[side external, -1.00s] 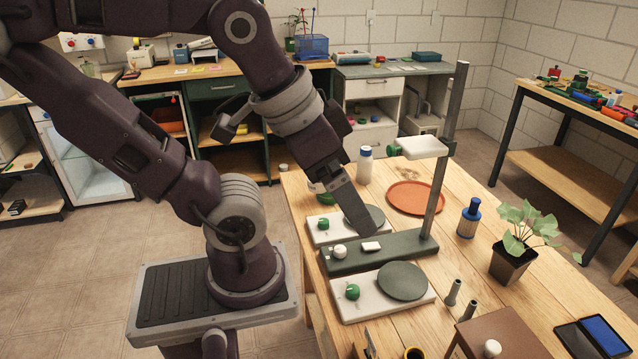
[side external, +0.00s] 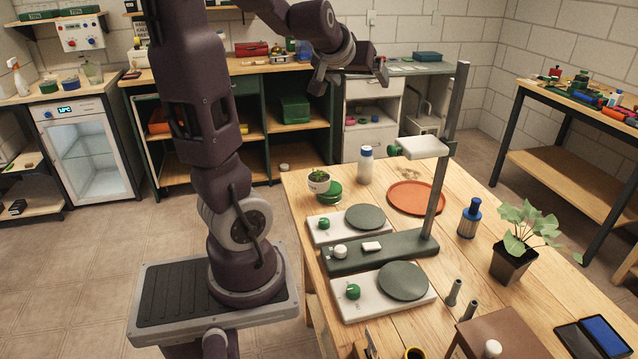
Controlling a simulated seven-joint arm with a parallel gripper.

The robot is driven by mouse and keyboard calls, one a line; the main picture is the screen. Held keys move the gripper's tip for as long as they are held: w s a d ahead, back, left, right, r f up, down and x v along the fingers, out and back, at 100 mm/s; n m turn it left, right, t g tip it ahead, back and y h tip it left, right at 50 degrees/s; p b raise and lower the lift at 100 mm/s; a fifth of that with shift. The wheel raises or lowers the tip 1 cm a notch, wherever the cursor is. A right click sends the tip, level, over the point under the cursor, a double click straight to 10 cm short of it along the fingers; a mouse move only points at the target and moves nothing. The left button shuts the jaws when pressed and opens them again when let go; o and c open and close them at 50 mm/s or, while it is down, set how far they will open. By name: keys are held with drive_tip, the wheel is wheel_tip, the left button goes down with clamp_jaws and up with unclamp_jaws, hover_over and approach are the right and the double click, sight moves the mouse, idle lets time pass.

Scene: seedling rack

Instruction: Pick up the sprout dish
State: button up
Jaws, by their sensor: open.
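My gripper (side external: 379,68) is open, high above and beyond the table's far edge, well apart from the dish. Its fingers are small and dark here, and nothing shows held between them.
Two white scales with round dark plates (side external: 366,217) (side external: 403,280) flank a dark stand (side external: 436,195). A white bottle (side external: 365,165) and an orange saucer (side external: 416,197) stand right of the dish. A blue-capped bottle (side external: 469,218) and potted plant (side external: 512,262) are farther right.

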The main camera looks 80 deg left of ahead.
drive_tip(key=s+a+n+g+y, duration=0.2)
drive_tip(key=s+a, duration=0.2)
drive_tip(key=a, duration=0.4)
drive_tip(key=y, duration=0.2)
approach(329, 175)
drive_tip(key=shift+n+g, duration=0.4)
drive_tip(key=a, duration=0.3)
drive_tip(key=a+f, duration=0.1)
drive_tip(key=a, duration=0.1)
drive_tip(key=shift+s, duration=0.2)
drive_tip(key=x, duration=0.2)
drive_tip(key=f+x, duration=0.1)
drive_tip(key=x, duration=0.4)
drive_tip(key=shift+s+d+f, duration=0.15)
drive_tip(key=shift+d, duration=0.15)
drive_tip(key=shift+a+f, duration=0.1)
drive_tip(key=shift+a, duration=0.05)
drive_tip(key=c, duration=1.7)
drive_tip(key=shift+r, duration=0.5)
wheel_tip(329, 175, up, 8)
drive_tip(key=shift+f, duration=0.15)
drive_tip(key=w+f, duration=0.1)
drive_tip(key=f, duration=0.1)
drive_tip(key=w+f, duration=0.1)
drive_tip(key=f, duration=0.2)
drive_tip(key=w+f, duration=0.1)
drive_tip(key=f, duration=0.2)
drive_tip(key=shift+w+f, duration=0.1)
drive_tip(key=shift+f, duration=0.1)
